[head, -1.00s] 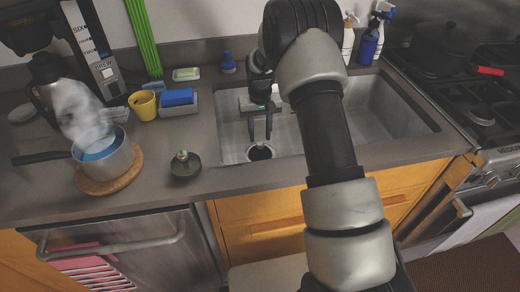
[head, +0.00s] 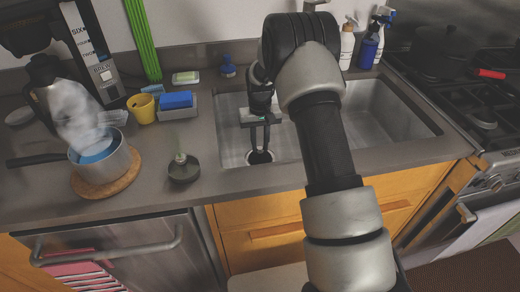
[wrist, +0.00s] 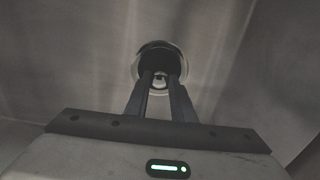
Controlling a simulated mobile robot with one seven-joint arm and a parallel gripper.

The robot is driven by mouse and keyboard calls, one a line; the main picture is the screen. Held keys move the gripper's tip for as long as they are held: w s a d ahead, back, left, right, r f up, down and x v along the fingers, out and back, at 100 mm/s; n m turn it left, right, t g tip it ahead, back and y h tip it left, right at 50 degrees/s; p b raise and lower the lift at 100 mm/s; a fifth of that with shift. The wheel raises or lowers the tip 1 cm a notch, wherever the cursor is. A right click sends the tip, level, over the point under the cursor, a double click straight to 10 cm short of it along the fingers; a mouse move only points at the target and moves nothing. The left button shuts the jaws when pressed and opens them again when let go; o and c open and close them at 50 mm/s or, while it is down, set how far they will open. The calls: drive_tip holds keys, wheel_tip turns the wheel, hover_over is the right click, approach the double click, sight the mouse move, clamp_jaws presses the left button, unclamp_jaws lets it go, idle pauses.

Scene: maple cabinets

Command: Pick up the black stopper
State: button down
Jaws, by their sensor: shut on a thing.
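The black stopper (wrist: 158,61) sits at the round, light-rimmed drain in the sink floor, in the upper middle of the wrist view. A small bright knob shows on it between the fingertips. In the head view the stopper (head: 259,157) is a dark spot in the left basin, partly hidden by the fingers. My gripper (wrist: 161,80) points down into the basin with its two dark fingers shut on the stopper's knob. In the head view my gripper (head: 260,151) is right at the drain. The stopper appears to be still at the drain.
The sink (head: 232,126) has walls close around my gripper. A dark round piece with a light knob (head: 184,172) lies on the counter to the left. Further left stand a pot (head: 118,163), a yellow cup (head: 141,112) and a blue sponge (head: 176,99). Bottles (head: 368,48) stand behind the sink.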

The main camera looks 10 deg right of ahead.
sight(260, 148)
wheel_tip(260, 148, up, 7)
drive_tip(key=p, duration=0.4)
